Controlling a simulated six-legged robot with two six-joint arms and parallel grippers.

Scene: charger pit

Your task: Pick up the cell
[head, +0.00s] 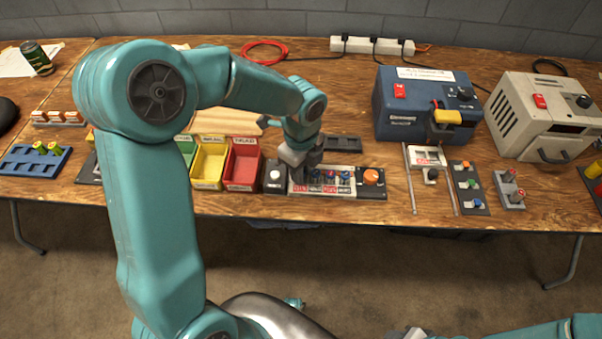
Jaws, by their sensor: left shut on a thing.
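My left gripper (300,172) reaches down to the left part of a black-and-white panel (370,190) near the table's front edge. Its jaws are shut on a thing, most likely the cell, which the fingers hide. Several small blue and red round pieces (330,175) sit in the panel just right of the gripper. Two yellow-green cells (54,148) stand in a blue rack (22,160) at the far left. A small grey end of my right arm (415,333) shows at the bottom edge; its jaws cannot be made out.
Red (242,172) and yellow (209,163) bins stand left of the gripper. An orange knob (371,176) is at the panel's right end. A blue charger box (420,120) and a beige one (545,125) stand at the right. The wooden table (340,85) is fairly clear behind the panel.

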